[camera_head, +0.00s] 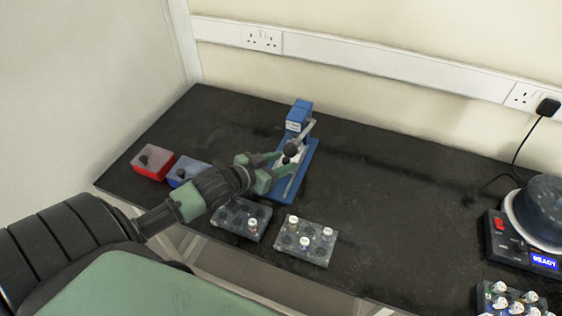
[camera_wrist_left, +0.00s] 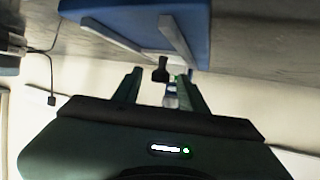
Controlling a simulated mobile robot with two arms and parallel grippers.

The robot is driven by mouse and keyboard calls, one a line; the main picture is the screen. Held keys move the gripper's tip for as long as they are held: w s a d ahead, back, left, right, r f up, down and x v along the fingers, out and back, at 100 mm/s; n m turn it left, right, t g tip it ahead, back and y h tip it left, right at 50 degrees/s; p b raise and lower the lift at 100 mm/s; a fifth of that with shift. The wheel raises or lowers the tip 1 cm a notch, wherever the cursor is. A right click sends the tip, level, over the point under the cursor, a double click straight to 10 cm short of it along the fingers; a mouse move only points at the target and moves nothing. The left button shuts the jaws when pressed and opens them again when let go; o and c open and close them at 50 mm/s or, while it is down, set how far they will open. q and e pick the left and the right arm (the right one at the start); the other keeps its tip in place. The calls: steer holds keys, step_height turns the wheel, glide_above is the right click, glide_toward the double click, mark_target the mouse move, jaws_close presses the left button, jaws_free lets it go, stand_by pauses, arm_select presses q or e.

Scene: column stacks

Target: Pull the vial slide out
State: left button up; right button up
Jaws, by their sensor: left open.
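The blue vial device (camera_head: 299,180) stands near the middle of the bench, with a flat base, pale rails and a blue block at its back. A black knob (camera_head: 291,149) shows on it, at the slide. My left gripper (camera_head: 284,161) is open at the device, its fingers on either side close to the knob. In the left wrist view the knob (camera_wrist_left: 160,69) appears between the spread fingertips, with a small vial-like object (camera_wrist_left: 171,97) beside it. I cannot tell whether a finger touches the knob. The gripper hides part of the slide. My right gripper is out of view.
A red box (camera_head: 152,162) and a blue box (camera_head: 188,171) with dark knobs stand at left. Two grey racks (camera_head: 240,219) (camera_head: 318,252) lie in front, the right one holding several vials. The bench centre-right is clear.

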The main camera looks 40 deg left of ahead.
arm_select(q)
jaws_close()
stand_by(1.4)
